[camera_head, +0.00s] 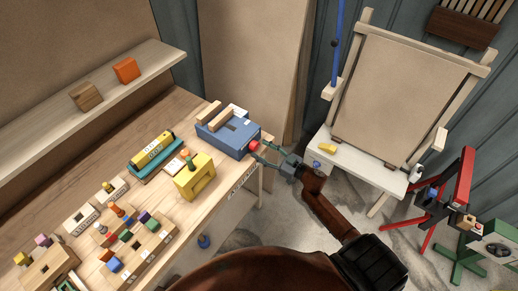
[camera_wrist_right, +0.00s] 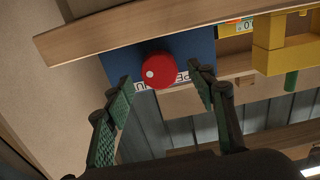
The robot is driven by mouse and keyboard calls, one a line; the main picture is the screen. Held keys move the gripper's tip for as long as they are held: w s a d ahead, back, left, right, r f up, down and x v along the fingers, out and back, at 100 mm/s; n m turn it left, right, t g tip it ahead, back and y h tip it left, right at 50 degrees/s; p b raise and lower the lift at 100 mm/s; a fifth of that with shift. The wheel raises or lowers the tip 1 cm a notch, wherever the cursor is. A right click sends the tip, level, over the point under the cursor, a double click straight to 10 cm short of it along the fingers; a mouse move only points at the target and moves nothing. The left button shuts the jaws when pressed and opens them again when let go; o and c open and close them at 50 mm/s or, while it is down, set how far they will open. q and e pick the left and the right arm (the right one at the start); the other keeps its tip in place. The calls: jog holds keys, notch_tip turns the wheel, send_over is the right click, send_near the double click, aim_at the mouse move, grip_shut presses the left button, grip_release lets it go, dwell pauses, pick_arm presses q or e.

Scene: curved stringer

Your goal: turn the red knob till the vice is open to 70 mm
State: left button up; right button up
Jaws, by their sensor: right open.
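The blue vice (camera_head: 228,133) stands at the far right corner of the workbench, with wooden jaw pieces (camera_head: 215,115) on top. Its red knob (camera_head: 254,146) faces my right gripper (camera_head: 257,154). In the right wrist view the red knob (camera_wrist_right: 158,71), with a white dot on its face, sits on the blue vice body (camera_wrist_right: 119,66). The open fingers of my right gripper (camera_wrist_right: 160,90) stand apart on either side of the knob, and I see no contact. Lettering beside the knob is partly hidden by it. My left gripper is not in view.
A yellow block-shaped object (camera_head: 196,180) and a teal-and-yellow item (camera_head: 153,155) stand near the vice on the workbench (camera_head: 215,209). Several small coloured pieces lie further left.

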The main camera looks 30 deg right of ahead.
jog(key=shift+x, duration=0.95)
jog(key=c, duration=1.1)
